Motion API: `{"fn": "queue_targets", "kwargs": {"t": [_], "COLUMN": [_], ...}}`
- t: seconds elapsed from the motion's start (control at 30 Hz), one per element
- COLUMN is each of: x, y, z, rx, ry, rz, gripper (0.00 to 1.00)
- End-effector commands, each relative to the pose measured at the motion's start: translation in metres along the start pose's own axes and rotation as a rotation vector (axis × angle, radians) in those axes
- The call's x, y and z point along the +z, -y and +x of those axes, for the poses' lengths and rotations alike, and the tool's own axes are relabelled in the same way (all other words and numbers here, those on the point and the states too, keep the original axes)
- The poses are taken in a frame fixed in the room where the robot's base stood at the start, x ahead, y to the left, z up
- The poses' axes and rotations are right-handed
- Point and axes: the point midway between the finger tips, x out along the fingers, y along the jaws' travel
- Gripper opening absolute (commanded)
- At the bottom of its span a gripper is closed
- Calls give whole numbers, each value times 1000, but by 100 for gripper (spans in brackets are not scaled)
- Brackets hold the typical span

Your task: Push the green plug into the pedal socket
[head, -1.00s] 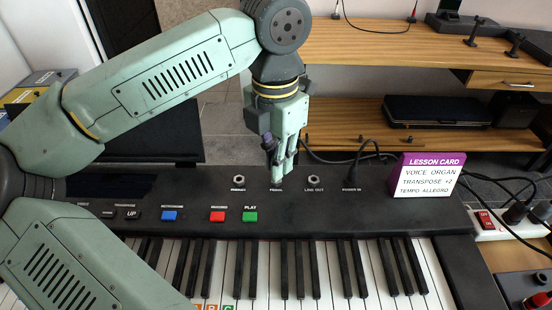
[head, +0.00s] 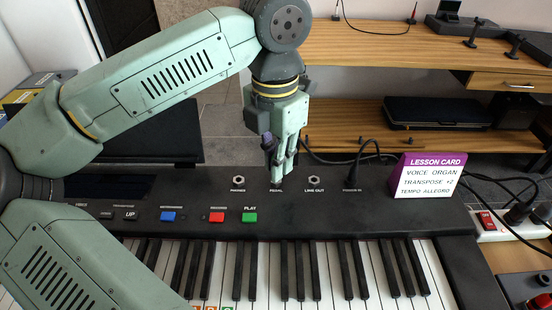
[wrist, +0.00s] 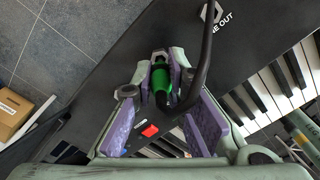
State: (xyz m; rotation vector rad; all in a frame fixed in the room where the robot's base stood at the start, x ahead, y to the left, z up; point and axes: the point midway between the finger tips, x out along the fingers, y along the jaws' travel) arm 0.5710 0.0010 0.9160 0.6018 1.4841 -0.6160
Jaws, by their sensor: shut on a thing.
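The green plug (wrist: 162,76) shows in the wrist view between the purple-padded fingers of my gripper (wrist: 172,90). A black cable runs from the plug up past the right finger. In the head view my gripper (head: 277,176) points down at the keyboard's back panel, over the PEDAL label (head: 276,190), and is shut on the plug. The plug itself is hidden there by the fingers. The pedal socket is covered by the gripper, so I cannot tell whether the plug's tip is in it.
The PHONES socket (head: 238,180) is to the left and the LINE OUT socket (head: 314,180) to the right. A black plug with a cable (head: 353,174) stands at POWER IN. The lesson card (head: 427,178) stands farther right. Piano keys (head: 300,262) lie in front.

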Motion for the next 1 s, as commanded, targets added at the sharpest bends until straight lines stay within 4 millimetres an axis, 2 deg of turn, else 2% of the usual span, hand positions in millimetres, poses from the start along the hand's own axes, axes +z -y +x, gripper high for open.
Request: {"fn": "queue_targets", "kwargs": {"t": [1.0], "x": [0], "y": [0], "z": [16], "rx": [0], "ry": [0], "rz": [0], "gripper": [0]}}
